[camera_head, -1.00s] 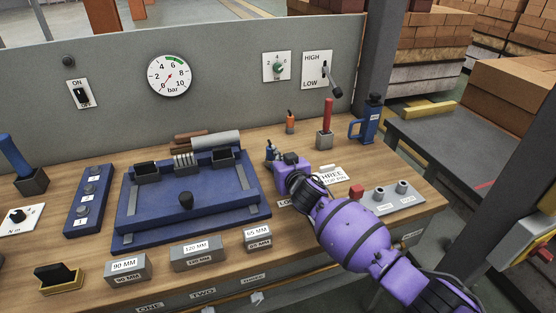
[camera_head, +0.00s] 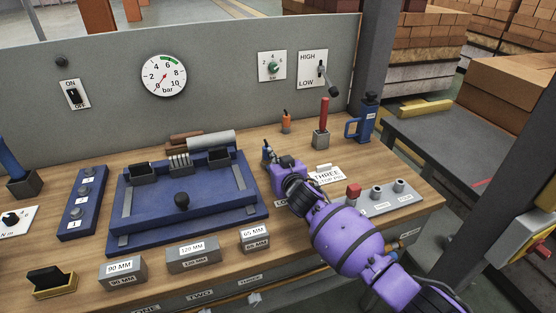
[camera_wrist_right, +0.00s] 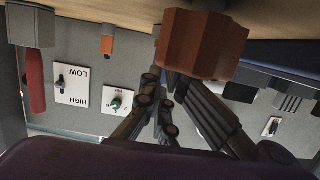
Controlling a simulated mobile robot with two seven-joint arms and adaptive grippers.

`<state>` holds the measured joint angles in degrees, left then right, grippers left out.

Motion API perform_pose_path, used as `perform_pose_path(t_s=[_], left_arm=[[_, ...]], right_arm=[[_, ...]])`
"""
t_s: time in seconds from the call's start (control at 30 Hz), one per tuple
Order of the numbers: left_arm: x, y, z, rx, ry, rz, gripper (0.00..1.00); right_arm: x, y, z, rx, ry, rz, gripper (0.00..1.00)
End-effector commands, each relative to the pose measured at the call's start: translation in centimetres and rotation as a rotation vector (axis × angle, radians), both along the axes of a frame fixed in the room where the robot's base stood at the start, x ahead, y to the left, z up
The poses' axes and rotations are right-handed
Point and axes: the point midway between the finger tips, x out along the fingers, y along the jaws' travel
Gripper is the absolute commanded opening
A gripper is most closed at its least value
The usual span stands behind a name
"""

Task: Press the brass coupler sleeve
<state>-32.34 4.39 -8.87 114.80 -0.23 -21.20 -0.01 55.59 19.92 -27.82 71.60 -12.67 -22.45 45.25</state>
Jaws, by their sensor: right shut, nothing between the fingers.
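A small brass-coloured fitting (camera_head: 392,247), probably the coupler sleeve, shows at the bench's front edge, just right of my right forearm. It is too small to make out in detail and partly hidden by the arm. My right gripper (camera_head: 267,152) is over the bench, beyond the blue tray's right side, well away from the fitting. In the right wrist view its dark fingers (camera_wrist_right: 158,112) are together and empty. That view looks upside down at the back panel and does not show the brass fitting. My left gripper is not in view.
A grey plate (camera_head: 381,206) with pegs and a red block (camera_head: 353,190) lies right of my arm. A blue tray (camera_head: 140,232) stands left. A reddish-brown block (camera_wrist_right: 200,45) is close to the fingers in the wrist view. A red-handled tool (camera_head: 324,118) stands behind.

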Motion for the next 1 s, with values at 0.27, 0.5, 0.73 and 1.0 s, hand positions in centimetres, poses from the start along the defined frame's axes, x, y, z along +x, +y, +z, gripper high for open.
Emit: perform_pose_path(t_s=[0.27,0.5,0.73,1.0], left_arm=[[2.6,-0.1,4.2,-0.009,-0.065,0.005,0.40],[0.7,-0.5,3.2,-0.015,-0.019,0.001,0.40],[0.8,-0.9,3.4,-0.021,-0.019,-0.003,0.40],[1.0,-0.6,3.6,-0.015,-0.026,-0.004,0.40]], right_arm=[[-0.1,-0.6,5.6,0.003,-0.012,-0.004,0.00],[-5.5,-2.3,5.5,0.004,-0.003,-0.003,0.00],[-8.5,-3.3,6.4,0.003,-0.005,-0.002,0.00],[-9.3,-3.5,6.6,0.001,-0.006,-0.002,0.00]])
